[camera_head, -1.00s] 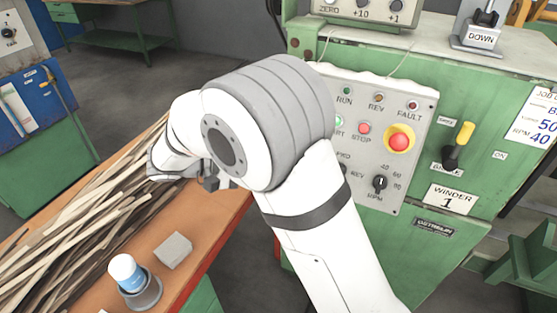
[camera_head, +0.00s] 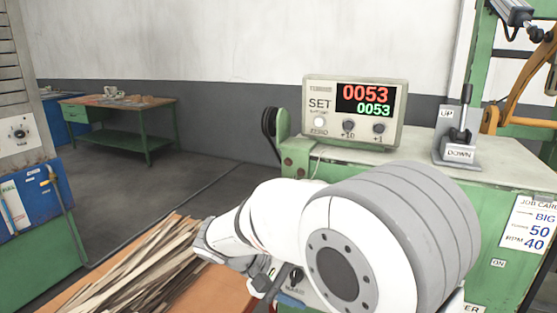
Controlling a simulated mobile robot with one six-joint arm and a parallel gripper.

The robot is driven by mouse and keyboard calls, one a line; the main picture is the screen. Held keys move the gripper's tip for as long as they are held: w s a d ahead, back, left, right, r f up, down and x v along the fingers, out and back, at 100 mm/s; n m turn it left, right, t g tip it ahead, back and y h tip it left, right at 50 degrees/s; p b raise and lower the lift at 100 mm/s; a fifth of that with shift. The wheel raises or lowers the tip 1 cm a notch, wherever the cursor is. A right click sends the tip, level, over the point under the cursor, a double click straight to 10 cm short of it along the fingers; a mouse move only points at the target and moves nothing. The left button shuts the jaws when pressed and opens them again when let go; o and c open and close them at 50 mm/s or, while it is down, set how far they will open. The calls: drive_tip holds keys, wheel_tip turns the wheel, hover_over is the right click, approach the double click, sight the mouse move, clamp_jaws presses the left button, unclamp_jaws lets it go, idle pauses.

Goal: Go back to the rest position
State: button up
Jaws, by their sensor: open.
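My arm bends across the lower right of the view, in front of the green winder (camera_head: 415,155). My gripper (camera_head: 264,280) shows small at the end of the wrist, low in the middle and partly hidden by my arm. It is open and nothing shows in it. It is beside the winder's control panel, most of which my arm covers.
Wooden strips (camera_head: 140,270) lie on an orange bench at lower left. A green worktable (camera_head: 118,104) stands behind clear floor.

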drive_tip(key=s+d+r+m+t+y+p, duration=0.1)
drive_tip(key=s+d+r+m+y+p, duration=0.1)
drive_tip(key=s+d+y, duration=0.3)
drive_tip(key=s+d+r+m+y+p, duration=0.1)
drive_tip(key=s+d+m+y+p, duration=0.1)
drive_tip(key=s+d+y, duration=0.3)
drive_tip(key=shift+s+d+r+m+t+y, duration=0.3)
drive_tip(key=shift+s+m, duration=0.5)
drive_tip(key=shift+s, duration=0.6)
drive_tip(key=shift+a+r, duration=0.1)
